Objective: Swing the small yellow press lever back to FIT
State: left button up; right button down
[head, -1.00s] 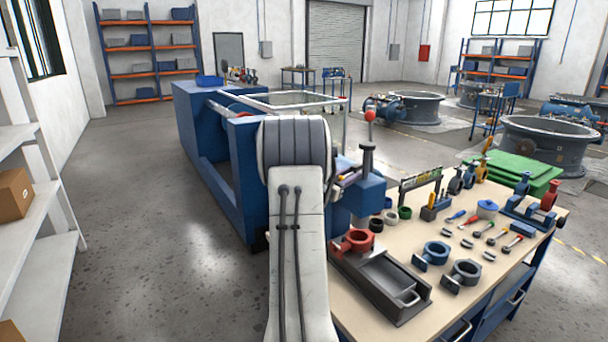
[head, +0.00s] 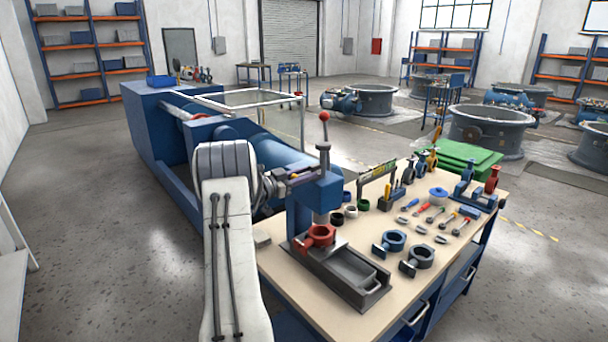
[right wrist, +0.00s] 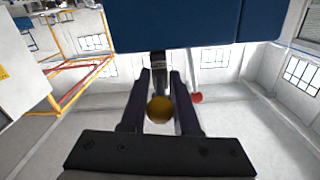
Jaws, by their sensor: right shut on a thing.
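The press stands on the near left part of the bench, with a blue head (head: 322,190) and a tall post topped by a red ball. My right gripper (head: 298,176) is at the left side of this head. In the right wrist view my right gripper (right wrist: 160,95) is shut on the small yellow press lever (right wrist: 160,110), whose round yellow knob shows between the two dark fingers. The lever's dark stem runs up towards the blue head (right wrist: 180,22). No FIT mark can be read. My left gripper is not in view.
A red ring part (head: 319,236) sits under the press head, by a grey tray (head: 350,268). Blue and grey rings, small tools and small valves lie on the wooden bench (head: 300,262). A large blue machine (head: 160,130) stands behind my arm. Open floor lies at the left.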

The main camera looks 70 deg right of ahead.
jog(key=c, duration=1)
grip_release()
jog(key=shift+s, duration=0.15)
jog(key=shift+w+a, duration=0.35)
jog(key=b+v, duration=0.2)
jog(key=v, duration=0.7)
jog(key=shift+a+b, duration=0.2)
jog(key=shift+b, duration=0.15)
jog(key=shift+w, duration=0.1)
